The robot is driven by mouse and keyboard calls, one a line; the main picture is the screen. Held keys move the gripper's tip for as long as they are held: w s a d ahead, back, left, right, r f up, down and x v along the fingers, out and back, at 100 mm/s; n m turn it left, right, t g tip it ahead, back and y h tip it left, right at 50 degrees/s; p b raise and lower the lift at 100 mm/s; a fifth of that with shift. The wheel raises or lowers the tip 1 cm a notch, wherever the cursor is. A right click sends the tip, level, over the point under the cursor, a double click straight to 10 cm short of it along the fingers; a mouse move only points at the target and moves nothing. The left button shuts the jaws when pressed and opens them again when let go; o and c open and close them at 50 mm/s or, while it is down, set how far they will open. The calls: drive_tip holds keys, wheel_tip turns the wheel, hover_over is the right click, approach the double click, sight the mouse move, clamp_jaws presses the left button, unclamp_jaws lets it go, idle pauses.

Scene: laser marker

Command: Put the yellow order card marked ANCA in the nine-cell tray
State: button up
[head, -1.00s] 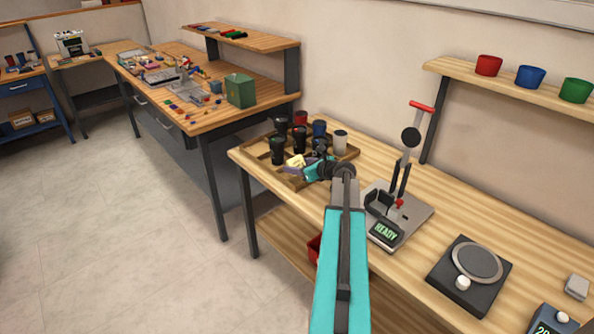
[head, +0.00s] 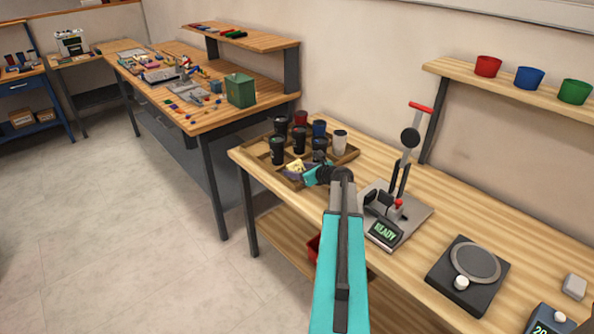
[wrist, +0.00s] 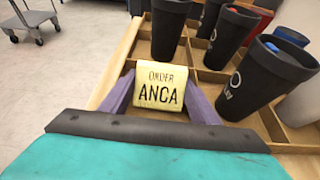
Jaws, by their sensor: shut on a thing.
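The yellow order card (wrist: 160,87) reads "ORDER ANCA" in the wrist view and stands between the two purple fingers of my gripper (wrist: 160,100). My gripper is shut on it. The card also shows small in the head view (head: 295,166), at the near side of the wooden nine-cell tray (head: 345,157). The card is over or in a front cell; I cannot tell whether its lower edge touches the tray floor. Several dark tumblers (head: 277,150) stand in the tray cells, with a white one (head: 340,142) at the right.
A press with a READY display (head: 384,232) stands right of the tray, and a black scale (head: 468,275) is farther right. Red, blue and green cups (head: 529,78) sit on the shelf above. A green box (head: 240,90) is on the other bench.

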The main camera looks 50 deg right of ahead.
drive_tip(key=shift+f, duration=0.25)
drive_tip(key=shift+f, duration=0.1)
drive_tip(key=o, duration=0.8)
drive_tip(key=shift+c, duration=0.2)
drive_tip(key=shift+s, duration=0.1)
drive_tip(key=b+v, duration=0.1)
drive_tip(key=v, duration=1.1)
drive_tip(key=shift+b, duration=0.4)
